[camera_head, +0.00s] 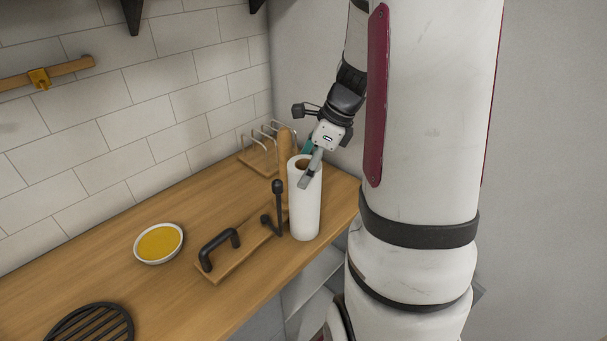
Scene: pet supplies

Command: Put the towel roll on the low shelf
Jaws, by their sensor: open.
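The towel roll (305,212) is white and stands upright on the wooden counter near its right end. Its brown core opening shows at the top. My gripper (308,168) is open at the upper part of the roll, coming down from the upper right. One grey finger lies in front of the roll's top right side. The other finger is mostly hidden behind it, so I cannot tell whether they touch the roll. A pale shelf (312,285) shows below the counter edge at the lower middle, partly hidden by my arm; I cannot tell if it is the low shelf.
A wooden board with black handles (225,268) lies left of the roll. A wooden rack with metal loops (258,158) stands behind it. A bowl with yellow content (159,243) and a black grate (92,325) are further left. Tiled wall behind; bare counter in front.

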